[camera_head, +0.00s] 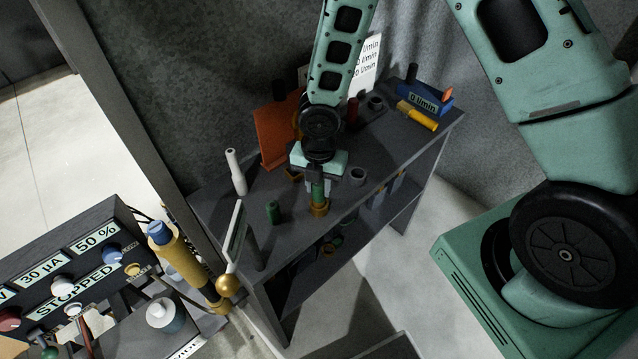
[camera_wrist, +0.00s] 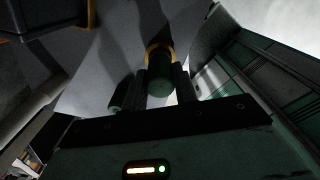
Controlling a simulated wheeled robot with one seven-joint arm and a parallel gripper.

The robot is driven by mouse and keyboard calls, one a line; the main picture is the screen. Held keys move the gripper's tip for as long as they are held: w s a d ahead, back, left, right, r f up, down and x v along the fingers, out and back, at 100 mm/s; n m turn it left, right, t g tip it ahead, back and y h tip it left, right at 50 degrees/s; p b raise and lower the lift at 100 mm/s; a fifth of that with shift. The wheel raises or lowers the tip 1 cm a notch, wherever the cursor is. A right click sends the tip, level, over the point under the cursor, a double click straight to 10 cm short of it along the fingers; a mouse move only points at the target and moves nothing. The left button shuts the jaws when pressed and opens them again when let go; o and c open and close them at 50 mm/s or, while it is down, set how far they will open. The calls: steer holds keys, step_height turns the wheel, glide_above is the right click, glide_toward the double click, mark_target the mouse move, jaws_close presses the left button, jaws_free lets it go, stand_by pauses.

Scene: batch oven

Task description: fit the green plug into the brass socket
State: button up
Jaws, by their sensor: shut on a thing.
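The green plug (camera_head: 318,190) is upright between the fingers of my gripper (camera_head: 317,182), which is shut on it. The brass socket (camera_head: 319,210) is a short ring on the dark bench, directly below the plug. The plug's lower end appears at the socket's mouth; I cannot tell whether or how far it is inside. In the wrist view my gripper (camera_wrist: 164,88) has a finger on each side of the plug (camera_wrist: 160,82), and the brass socket (camera_wrist: 152,47) shows as a yellow rim behind it.
A second green cylinder (camera_head: 273,212) stands left of the socket. A grey ring socket (camera_head: 357,176) is close on the right.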

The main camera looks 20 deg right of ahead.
steer(key=shift+f+b, duration=0.45)
steer(key=shift+f, duration=0.15)
stand_by(0.5)
steer(key=o, duration=1.1)
steer(key=shift+r, duration=0.1)
step_height(320, 180, up, 17)
steer(key=shift+r+p, duration=0.1)
steer(key=shift+p, duration=0.5)
